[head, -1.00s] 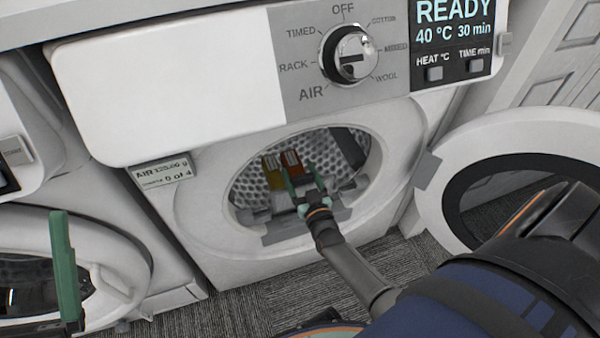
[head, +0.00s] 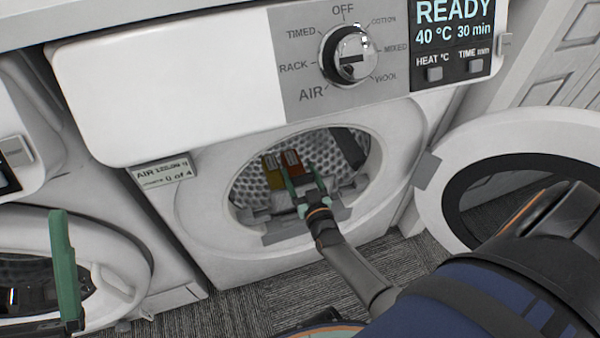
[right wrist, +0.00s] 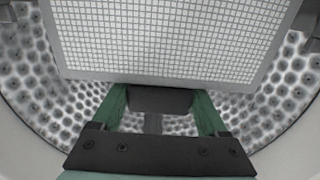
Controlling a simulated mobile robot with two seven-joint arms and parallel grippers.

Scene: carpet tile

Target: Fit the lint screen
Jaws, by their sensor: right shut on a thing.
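The lint screen (right wrist: 165,40) is a pale mesh panel in a light grey frame, filling the upper right wrist view. My right gripper (right wrist: 155,105) is shut on a dark tab at its near edge. In the head view the right gripper (head: 293,183) reaches into the dryer's round opening, above the grey lip (head: 262,214). A yellow and orange-brown piece (head: 271,165) shows just beyond its fingers; I cannot tell whether it is the screen's other face. The screen's seating at the lip is not clear. One green finger of my left gripper (head: 64,265) shows at far left.
The dryer door (head: 440,195) stands open at right. Above the opening are a dial (head: 347,54) and a display (head: 455,35) reading READY. Another machine (head: 110,235) stands at left. Grey carpet lies below.

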